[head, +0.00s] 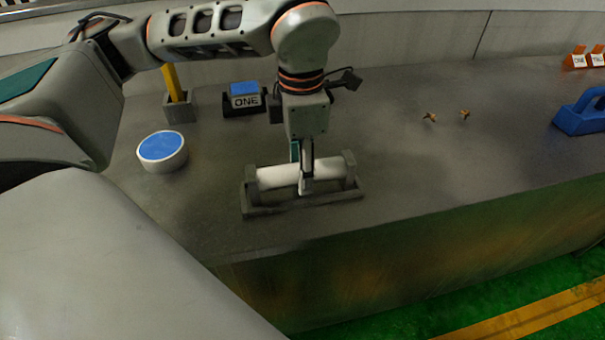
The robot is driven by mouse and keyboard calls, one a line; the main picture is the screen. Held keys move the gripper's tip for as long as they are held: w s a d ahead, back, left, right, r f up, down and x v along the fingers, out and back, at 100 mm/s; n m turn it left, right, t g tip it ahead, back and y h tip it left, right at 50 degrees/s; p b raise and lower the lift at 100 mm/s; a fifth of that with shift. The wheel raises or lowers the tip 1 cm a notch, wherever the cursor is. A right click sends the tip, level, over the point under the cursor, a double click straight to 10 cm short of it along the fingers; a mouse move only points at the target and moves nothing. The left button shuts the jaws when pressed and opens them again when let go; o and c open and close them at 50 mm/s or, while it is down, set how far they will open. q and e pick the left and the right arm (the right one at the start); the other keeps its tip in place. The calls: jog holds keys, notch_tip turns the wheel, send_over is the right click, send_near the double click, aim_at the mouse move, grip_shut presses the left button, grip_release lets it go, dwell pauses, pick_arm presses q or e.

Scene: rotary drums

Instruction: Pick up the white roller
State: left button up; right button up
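The white roller (276,176) lies level in a grey cradle (262,211) near the front edge of the grey worktop. The cradle has an upright at each end of the roller. My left gripper (305,178) points straight down over the roller's middle. One finger is in front of the roller and the other is behind it, partly hidden. I cannot tell whether the fingers press on the roller. The roller still sits in the cradle. My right gripper is not in view.
A white round drum with a blue top (162,151) stands left of the cradle. Two small brass pieces (447,116) and a blue object (580,117) are at right.

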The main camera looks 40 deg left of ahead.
pick_arm(q)
jog(key=shift+r, duration=0.1)
jog(key=c, duration=0.3)
grip_shut()
jog(key=shift+r, duration=0.1)
